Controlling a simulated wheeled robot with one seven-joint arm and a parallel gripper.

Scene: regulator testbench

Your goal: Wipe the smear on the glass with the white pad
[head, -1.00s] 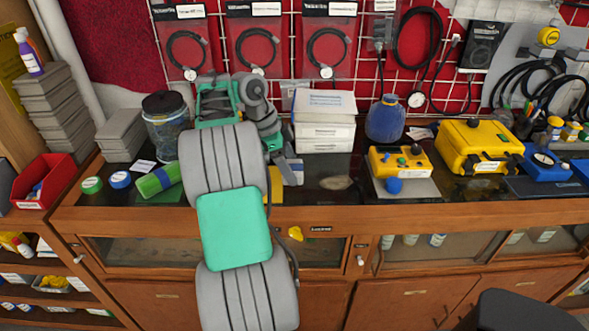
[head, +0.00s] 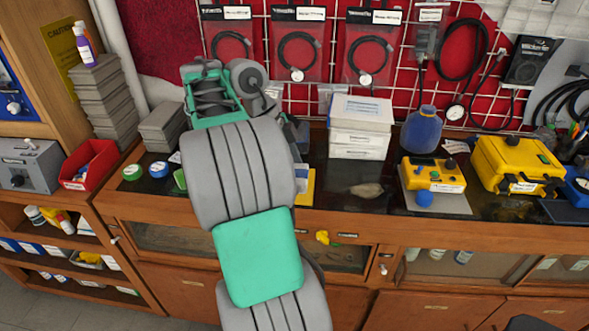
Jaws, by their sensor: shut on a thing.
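The smear (head: 367,190) is a pale, irregular blotch on the dark glass top (head: 335,178) of the wooden counter, to the right of my arm. My gripper (head: 297,150) is mostly hidden behind my own grey and green arm, and only a little of it shows at the arm's right edge. It is shut on what looks like the white pad (head: 300,171), of which only a small pale part shows. The gripper and pad are to the left of the smear and apart from it. Whether the pad touches the glass cannot be told.
White boxes (head: 360,128) stand behind the smear, with a blue jar (head: 421,130) to their right. A yellow device (head: 433,174) sits right of the smear. The glass around the smear is clear.

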